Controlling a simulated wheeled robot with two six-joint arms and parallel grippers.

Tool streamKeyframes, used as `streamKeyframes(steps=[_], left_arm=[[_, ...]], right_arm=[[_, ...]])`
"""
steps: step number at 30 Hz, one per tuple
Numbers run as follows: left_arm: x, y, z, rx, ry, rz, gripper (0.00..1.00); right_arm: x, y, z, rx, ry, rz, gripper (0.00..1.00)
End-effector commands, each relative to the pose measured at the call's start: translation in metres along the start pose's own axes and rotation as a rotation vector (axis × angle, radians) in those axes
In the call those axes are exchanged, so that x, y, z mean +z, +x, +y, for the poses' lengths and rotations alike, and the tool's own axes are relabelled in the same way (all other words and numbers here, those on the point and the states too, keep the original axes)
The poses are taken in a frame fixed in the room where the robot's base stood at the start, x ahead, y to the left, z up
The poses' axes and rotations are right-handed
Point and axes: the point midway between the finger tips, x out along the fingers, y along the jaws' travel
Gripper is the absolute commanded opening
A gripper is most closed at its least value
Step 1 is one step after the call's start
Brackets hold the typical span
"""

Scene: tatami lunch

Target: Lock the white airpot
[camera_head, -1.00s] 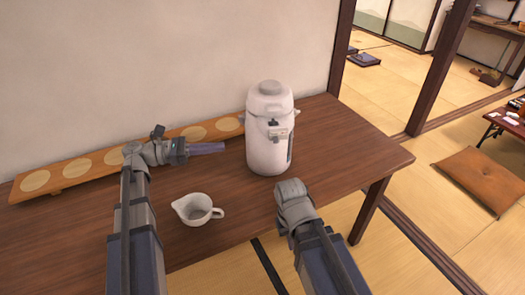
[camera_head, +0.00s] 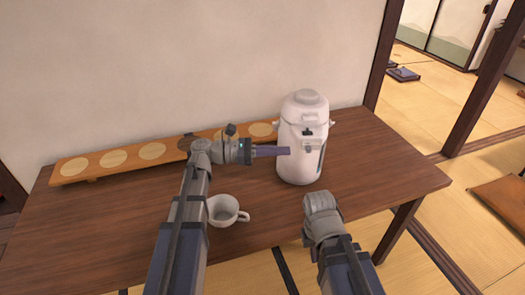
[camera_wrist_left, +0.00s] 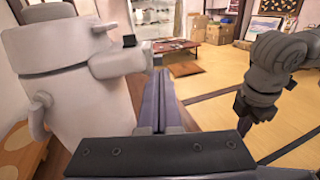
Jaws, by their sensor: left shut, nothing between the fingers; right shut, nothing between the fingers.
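The white airpot (camera_head: 296,168) stands upright on the wooden table, with a dark lever or catch (camera_head: 307,132) on its upper front. In the left wrist view the airpot (camera_wrist_left: 70,95) fills the left side, its spout part (camera_wrist_left: 118,63) and a small dark piece (camera_wrist_left: 129,41) close to my fingers. My left gripper (camera_head: 287,151) is shut and empty, its tip overlapping the airpot's front in the head view; I cannot tell whether it touches. My right gripper is shut, in front of the table edge; its wrist hides its fingers in the head view, but it shows in the left wrist view (camera_wrist_left: 244,112).
A long wooden board (camera_head: 105,164) with pale discs lies along the wall. The table's right end (camera_head: 395,178) is clear.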

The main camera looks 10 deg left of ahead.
Motion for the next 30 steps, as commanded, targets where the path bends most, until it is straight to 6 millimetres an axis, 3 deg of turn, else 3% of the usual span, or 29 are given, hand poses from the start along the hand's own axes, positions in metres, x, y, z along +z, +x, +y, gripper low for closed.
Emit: streamKeyframes(steps=[7, 24, 30], left_arm=[[0.000, 0.034, 0.000, -0.002, 0.000, 0.000, 0.00], [0.000, 0.044, 0.000, 0.000, 0.000, 0.000, 0.00], [0.000, 0.068, 0.000, -0.003, 0.000, 0.000, 0.00]], right_arm=[[0.000, 0.000, 0.000, 0.000, 0.000, 0.000, 0.00], [0.000, 0.000, 0.000, 0.000, 0.000, 0.000, 0.00], [0.000, 0.000, 0.000, 0.000, 0.000, 0.000, 0.00]])
